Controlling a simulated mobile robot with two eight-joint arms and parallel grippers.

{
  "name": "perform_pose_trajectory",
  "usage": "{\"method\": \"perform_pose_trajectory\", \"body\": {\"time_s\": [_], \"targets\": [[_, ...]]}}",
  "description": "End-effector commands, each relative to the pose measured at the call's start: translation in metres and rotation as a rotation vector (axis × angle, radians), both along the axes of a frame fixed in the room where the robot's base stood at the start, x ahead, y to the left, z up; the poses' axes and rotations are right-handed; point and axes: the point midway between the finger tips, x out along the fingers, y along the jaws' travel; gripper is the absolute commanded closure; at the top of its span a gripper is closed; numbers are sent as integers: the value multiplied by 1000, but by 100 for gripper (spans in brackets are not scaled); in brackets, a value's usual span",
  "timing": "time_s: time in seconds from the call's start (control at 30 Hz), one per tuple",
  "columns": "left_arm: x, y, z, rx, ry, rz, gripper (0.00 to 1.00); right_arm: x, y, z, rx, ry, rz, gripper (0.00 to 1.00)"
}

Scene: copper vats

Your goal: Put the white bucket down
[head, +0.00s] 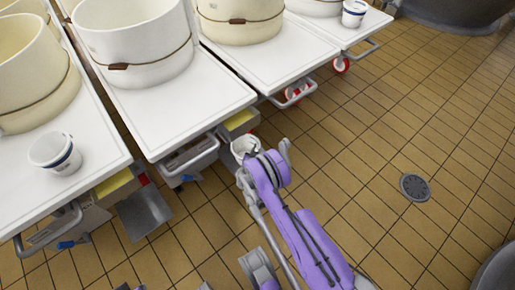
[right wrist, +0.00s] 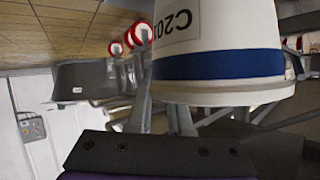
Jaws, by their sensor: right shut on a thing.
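The white bucket (head: 240,145) is in my right gripper (head: 254,154), beside the front end of the middle white table and over the tiled floor. In the right wrist view the bucket (right wrist: 210,35) is large and close, with a blue band and a label reading C201. The grey fingers of my right gripper are shut on it. Much of the bucket is hidden by the gripper in the head view, so its tilt is hard to judge.
White wheeled tables (head: 195,110) carry large pale vats (head: 135,45). Another small white bucket (head: 55,152) stands on the left table, and one (head: 354,12) at the back right. Tiled floor around the drain (head: 415,187) is clear.

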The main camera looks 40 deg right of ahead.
Motion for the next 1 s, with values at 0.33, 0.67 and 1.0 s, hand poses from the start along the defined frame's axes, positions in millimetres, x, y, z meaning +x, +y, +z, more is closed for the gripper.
{"method": "perform_pose_trajectory", "body": {"time_s": [0.33,0.67,1.0], "targets": [[0,0,0,0,0,0,100,0,0,-1,0,0,0,51],[0,0,2,0,0,0,100,-5,6,4,0,0,2,51],[-3,0,16,0,1,0,100,-48,53,34,0,0,5,51]]}}
